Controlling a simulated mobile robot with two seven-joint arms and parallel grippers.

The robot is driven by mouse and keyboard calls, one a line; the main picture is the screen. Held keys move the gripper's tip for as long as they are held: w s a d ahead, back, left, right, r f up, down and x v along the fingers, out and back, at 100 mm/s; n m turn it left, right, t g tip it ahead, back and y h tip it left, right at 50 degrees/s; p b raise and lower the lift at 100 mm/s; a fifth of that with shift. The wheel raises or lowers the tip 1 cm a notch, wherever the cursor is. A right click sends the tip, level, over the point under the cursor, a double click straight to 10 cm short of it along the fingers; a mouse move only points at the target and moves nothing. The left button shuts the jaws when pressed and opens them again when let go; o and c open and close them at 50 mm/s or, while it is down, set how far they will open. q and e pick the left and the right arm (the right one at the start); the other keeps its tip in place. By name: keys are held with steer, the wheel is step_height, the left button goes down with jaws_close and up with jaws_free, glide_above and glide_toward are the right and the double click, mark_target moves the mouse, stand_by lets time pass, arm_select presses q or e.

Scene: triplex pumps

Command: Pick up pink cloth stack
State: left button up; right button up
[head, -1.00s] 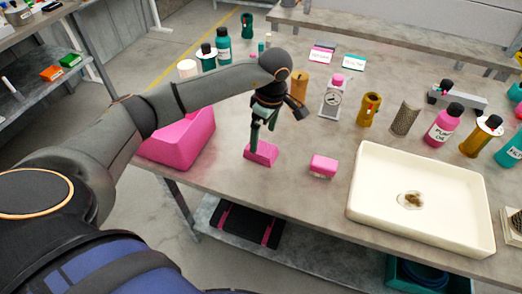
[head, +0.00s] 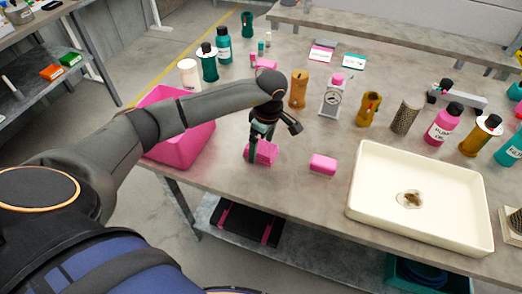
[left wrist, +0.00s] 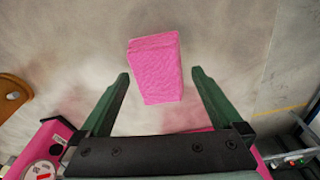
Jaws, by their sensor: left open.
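The pink cloth stack (head: 266,152) lies on the grey table near its front edge in the head view, partly hidden behind my left gripper. In the left wrist view the stack (left wrist: 155,70) is a textured pink block. My left gripper (head: 261,147) points down at the stack and is open. In the left wrist view its green fingertips (left wrist: 161,74) lie on either side of the stack, with gaps showing between finger and cloth. I cannot tell how far the tips are above the table. My right gripper is not in view.
A pink bin (head: 185,150) stands to the left, under my left arm. Bottles and a small scale (head: 335,100) stand behind.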

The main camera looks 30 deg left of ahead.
mark_target(260, 146)
arm_select(q)
steer(key=shift+f, duration=0.1)
stand_by(0.3)
steer(key=c, duration=1.2)
steer(key=shift+c, duration=0.2)
steer(key=shift+r+p, duration=0.3)
steer(key=shift+r, duration=0.1)
step_height(260, 146, up, 3)
steer(key=shift+w+b, duration=0.1)
steer(key=shift+b, duration=0.4)
steer(key=s+d+r, duration=0.4)
steer(key=d+r, duration=0.5)
steer(key=d, duration=0.4)
steer(key=shift+d+r+b, duration=0.25)
steer(key=shift+r+b, duration=0.05)
steer(key=shift+r, duration=0.05)
